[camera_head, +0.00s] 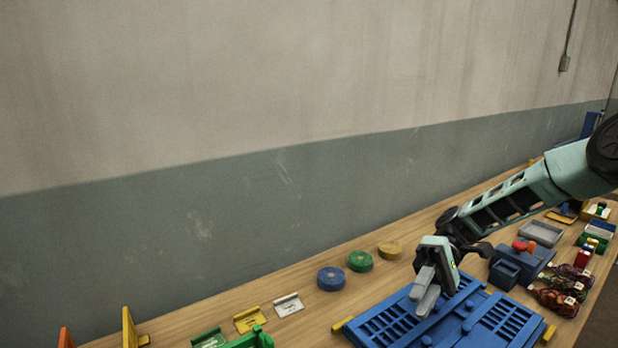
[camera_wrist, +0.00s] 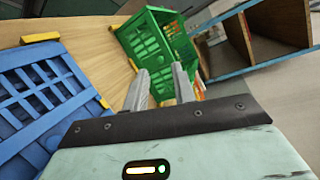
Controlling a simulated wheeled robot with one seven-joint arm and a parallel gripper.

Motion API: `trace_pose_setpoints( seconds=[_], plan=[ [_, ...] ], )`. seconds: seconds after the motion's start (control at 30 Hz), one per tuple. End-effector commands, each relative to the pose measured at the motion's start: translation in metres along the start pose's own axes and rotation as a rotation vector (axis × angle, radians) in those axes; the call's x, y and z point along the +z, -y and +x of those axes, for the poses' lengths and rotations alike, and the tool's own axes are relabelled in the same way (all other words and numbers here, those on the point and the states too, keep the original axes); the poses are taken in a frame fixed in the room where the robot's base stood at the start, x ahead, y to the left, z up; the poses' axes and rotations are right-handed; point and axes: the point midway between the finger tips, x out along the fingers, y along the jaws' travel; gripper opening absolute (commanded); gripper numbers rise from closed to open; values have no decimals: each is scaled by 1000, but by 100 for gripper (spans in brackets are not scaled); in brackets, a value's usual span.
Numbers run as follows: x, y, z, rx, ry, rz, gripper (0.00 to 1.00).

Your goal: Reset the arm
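My arm reaches in from the right edge of the head view and slopes down to the left over the table. My gripper (camera_head: 426,295) points downward above the blue slatted crate (camera_head: 376,326), near its upper part. I cannot tell the exact height between them. In the wrist view my gripper (camera_wrist: 162,88) has its two grey fingers apart with a gap between them, and nothing is held. Beyond the fingertips a green crate (camera_wrist: 150,22) shows, and the blue crate (camera_wrist: 14,84) is at the left.
Blue (camera_head: 331,279), green (camera_head: 360,261) and yellow (camera_head: 390,250) discs lie along the wall side. A wooden shelf (camera_wrist: 275,25) stands beyond the table. The wall runs along the back.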

Motion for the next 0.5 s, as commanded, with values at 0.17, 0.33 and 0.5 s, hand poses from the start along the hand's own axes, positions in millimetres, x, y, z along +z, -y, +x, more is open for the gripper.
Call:
trace_pose_setpoints(
  seconds=[0.17,0.33,0.5],
  plan=[
    [-1,8,46,207,25,58,26],
    [9,10,103,495,13,103,26],
    [30,3,149,776,-53,93,26]
  ],
)
